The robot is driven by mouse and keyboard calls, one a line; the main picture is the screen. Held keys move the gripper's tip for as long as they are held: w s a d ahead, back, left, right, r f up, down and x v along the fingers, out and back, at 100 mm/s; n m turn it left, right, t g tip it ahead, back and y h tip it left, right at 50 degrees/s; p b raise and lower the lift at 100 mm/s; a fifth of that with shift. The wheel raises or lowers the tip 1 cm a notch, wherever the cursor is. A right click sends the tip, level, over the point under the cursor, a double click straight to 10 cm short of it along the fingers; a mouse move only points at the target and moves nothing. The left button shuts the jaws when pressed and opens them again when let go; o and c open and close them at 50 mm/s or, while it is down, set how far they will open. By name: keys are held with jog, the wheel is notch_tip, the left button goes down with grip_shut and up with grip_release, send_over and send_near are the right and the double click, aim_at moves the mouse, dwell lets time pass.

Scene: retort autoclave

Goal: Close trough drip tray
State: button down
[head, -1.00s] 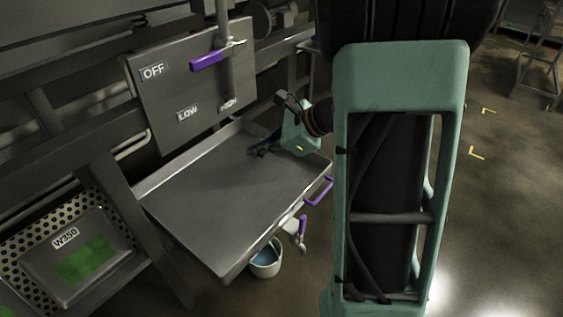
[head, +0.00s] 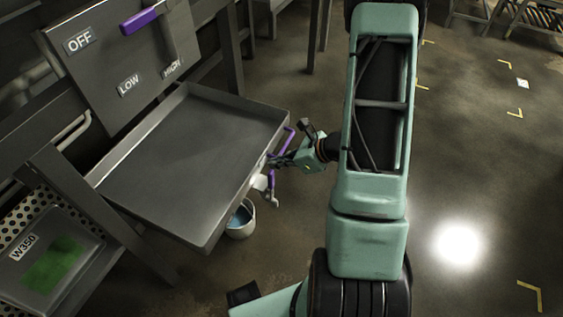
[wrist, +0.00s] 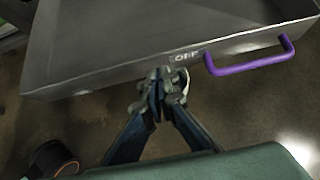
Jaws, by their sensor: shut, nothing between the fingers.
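The drip tray (head: 190,155) is a wide, shallow grey metal tray pulled out below the control panel, its inside empty. Its purple handle (head: 287,140) is on the outer face, and in the wrist view the handle (wrist: 250,62) shows to the right of my gripper. My gripper (head: 275,162) is outside the tray, close to its front face beside the handle. In the wrist view my gripper (wrist: 158,78) has its fingertips together with nothing between them, near the lower edge of the front face. I cannot tell whether they touch it.
A panel (head: 115,60) marked OFF and LOW with a purple lever (head: 139,20) stands behind the tray. A W350 box (head: 45,255) is at lower left.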

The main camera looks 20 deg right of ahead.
aim_at(256, 167)
jog(key=b+x, duration=0.1)
jog(key=x, duration=0.4)
jog(key=shift+w+a+f, duration=0.2)
jog(key=shift+a+f, duration=0.05)
jog(key=shift+f, duration=0.05)
jog(key=shift+w, duration=0.15)
